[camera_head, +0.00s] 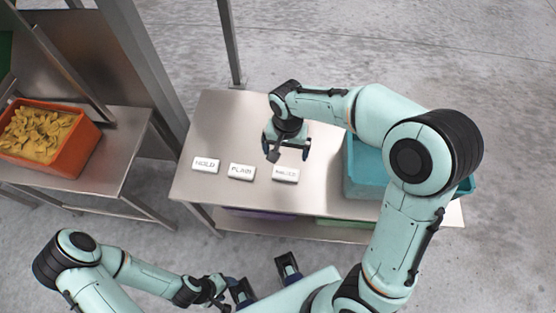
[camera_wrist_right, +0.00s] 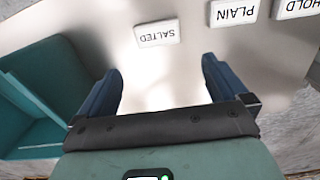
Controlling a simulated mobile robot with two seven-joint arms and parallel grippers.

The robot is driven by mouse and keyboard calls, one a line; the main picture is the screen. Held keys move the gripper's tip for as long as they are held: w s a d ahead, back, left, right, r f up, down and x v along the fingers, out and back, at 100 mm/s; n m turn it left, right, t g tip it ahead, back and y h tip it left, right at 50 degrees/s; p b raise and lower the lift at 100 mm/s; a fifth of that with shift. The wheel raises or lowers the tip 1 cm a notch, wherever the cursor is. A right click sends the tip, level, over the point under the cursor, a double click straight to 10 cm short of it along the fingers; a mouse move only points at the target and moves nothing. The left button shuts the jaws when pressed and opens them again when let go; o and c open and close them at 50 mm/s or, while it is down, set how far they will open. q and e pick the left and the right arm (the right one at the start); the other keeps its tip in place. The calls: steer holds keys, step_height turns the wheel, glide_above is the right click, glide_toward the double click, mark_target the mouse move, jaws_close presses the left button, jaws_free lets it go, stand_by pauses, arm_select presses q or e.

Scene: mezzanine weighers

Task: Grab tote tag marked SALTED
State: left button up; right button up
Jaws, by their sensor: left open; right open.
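The white SALTED tag (camera_head: 285,173) lies flat at the right end of a row of three tags on the steel table. In the right wrist view the SALTED tag (camera_wrist_right: 157,33) lies upside down to the camera, beyond the fingertips. My right gripper (camera_head: 287,152) is open and empty above the table, just behind the SALTED tag, apart from it. Its blue fingers (camera_wrist_right: 160,75) are spread in the right wrist view. My left gripper (camera_head: 222,290) is low at the front, away from the table; nothing shows in it.
The PLAIN tag (camera_head: 242,171) and HOLD tag (camera_head: 206,165) lie left of SALTED on the table (camera_head: 222,120). A teal tote (camera_head: 362,165) stands to the right, partly behind my right arm. An orange crate (camera_head: 78,150) of chips stands on the left bench.

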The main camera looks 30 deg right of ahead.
glide_above(286, 173)
step_height(286, 173, down, 7)
steer(key=shift+r+b, duration=0.1)
steer(key=shift+b, duration=0.35)
steer(key=shift+f, duration=3.1)
steer(key=c, duration=0.8)
